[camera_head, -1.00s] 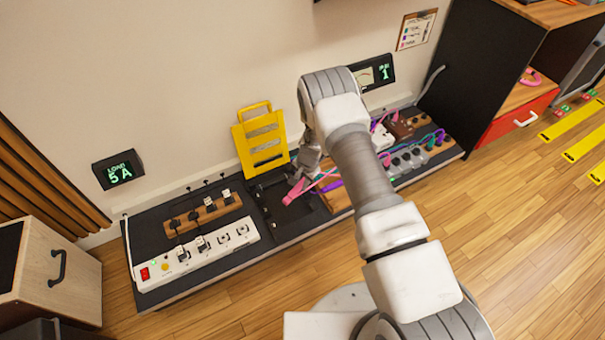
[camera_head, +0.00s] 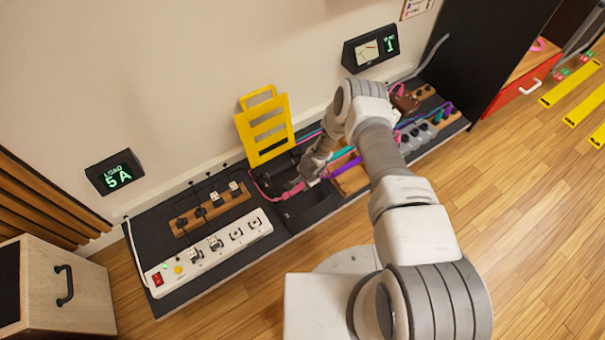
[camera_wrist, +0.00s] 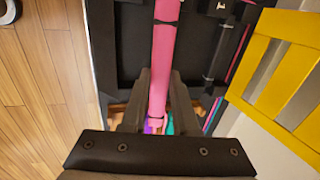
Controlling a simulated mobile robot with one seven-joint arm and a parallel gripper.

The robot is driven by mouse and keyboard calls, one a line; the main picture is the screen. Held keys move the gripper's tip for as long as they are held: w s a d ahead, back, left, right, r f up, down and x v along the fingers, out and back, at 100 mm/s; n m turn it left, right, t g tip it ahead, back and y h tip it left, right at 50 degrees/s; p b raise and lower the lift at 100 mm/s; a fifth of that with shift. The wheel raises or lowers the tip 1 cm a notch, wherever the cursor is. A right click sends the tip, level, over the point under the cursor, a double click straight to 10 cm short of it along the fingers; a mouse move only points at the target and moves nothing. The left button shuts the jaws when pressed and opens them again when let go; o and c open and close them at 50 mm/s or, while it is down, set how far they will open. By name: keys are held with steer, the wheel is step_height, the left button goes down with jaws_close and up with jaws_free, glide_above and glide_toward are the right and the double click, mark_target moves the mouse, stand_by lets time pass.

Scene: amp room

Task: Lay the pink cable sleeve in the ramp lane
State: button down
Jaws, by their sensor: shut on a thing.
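The pink cable sleeve (camera_wrist: 166,45) runs lengthwise between my gripper's fingers in the wrist view, its near end at the jaws. In the head view, pink (camera_head: 292,188) shows at my gripper (camera_head: 310,180), with a thin pink strand curving left below the yellow ramp lid. My gripper (camera_wrist: 158,104) is shut on the sleeve over the black ramp base (camera_head: 308,208). The yellow slotted lid (camera_head: 265,128) stands raised against the wall; it is at right in the wrist view (camera_wrist: 262,62). I cannot tell whether the sleeve touches the base, and my arm hides part of the lanes.
A white power strip (camera_head: 210,247) and a wooden plug block (camera_head: 211,211) lie left of the ramp. Purple and teal cables and grey plugs (camera_head: 415,135) lie to the right. A wooden cabinet (camera_head: 65,290) stands at far left. The wood floor in front is partly clear.

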steer(key=shift+a+f, duration=0.15)
steer(key=shift+f, duration=0.5)
steer(key=shift+f, duration=0.1)
steer(key=shift+s+d+b+x, duration=0.1)
steer(key=shift+s+b+x, duration=0.05)
steer(key=shift+b+x, duration=0.65)
steer(key=shift+s+d+b+x, duration=0.2)
steer(key=shift+b+x, duration=0.35)
steer(key=shift+x, duration=0.35)
steer(key=shift+s+d+b+x, duration=0.1)
steer(key=shift+s+b+x, duration=0.05)
steer(key=shift+b+x, duration=0.65)
steer(key=shift+s+d+b+x, duration=0.1)
steer(key=shift+s+b+x, duration=0.05)
steer(key=shift+b+x, duration=0.5)
steer(key=shift+s+d+b+x, duration=0.1)
steer(key=shift+b+x, duration=0.5)
steer(key=shift+x, duration=0.1)
steer(key=shift+s+d+b+x, duration=0.1)
steer(key=shift+s+b+x, duration=0.05)
steer(key=shift+b+x, duration=0.5)
steer(key=shift+w+a+f, duration=0.1)
steer(key=shift+f, duration=0.05)
steer(key=c, duration=0.6)
jaws_free()
